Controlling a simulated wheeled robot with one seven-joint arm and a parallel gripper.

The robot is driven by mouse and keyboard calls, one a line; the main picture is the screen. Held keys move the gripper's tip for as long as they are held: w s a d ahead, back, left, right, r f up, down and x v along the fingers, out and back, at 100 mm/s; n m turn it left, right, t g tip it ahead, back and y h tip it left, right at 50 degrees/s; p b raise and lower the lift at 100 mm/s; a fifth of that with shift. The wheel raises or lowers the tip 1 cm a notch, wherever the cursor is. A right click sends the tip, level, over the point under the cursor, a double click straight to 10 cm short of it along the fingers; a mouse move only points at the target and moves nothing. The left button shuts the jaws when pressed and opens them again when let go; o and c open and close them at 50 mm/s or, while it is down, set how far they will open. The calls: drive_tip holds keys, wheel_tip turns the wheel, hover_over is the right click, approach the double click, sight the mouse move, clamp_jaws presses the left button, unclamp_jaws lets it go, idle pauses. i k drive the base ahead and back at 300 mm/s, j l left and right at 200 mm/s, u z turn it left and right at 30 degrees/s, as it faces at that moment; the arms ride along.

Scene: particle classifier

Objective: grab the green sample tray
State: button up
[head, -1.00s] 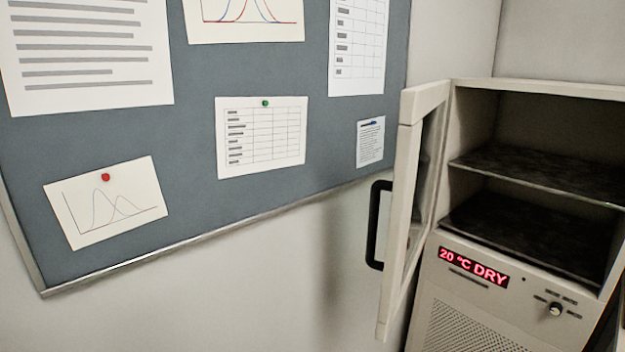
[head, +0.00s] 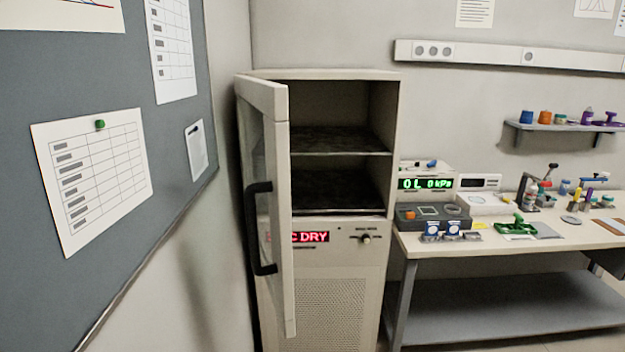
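A green tray (head: 514,228) lies on the white bench top, near its front edge, at the right of the head view. It is small at this distance, and a green upright part rises from it. I cannot tell if it holds anything. My gripper is not in view.
A drying cabinet (head: 343,270) stands left of the bench with its glass door (head: 265,200) swung open toward me; its shelves look empty. The bench (head: 560,245) carries several instruments, including a dark grey box (head: 405,222). A lower shelf (head: 500,308) is bare. A noticeboard (head: 60,110) covers the left wall.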

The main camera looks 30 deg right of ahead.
sight(517, 228)
drive_tip(key=j+z, duration=0.15)
drive_tip(key=z, duration=0.15)
drive_tip(key=j+z, duration=0.1)
drive_tip(key=z, duration=2.05)
drive_tip(key=i+l+u, duration=0.6)
drive_tip(key=i, duration=0.15)
drive_tip(key=i+l+u, duration=0.9)
drive_tip(key=l, duration=0.3)
drive_tip(key=i+l+u, duration=0.1)
drive_tip(key=l+u, duration=0.2)
drive_tip(key=l, duration=0.2)
drive_tip(key=i+l+u, duration=0.1)
drive_tip(key=l+u, duration=0.2)
drive_tip(key=l, duration=0.3)
drive_tip(key=l+u, duration=0.25)
drive_tip(key=l, duration=0.3)
drive_tip(key=i+l, duration=0.05)
drive_tip(key=i, duration=0.05)
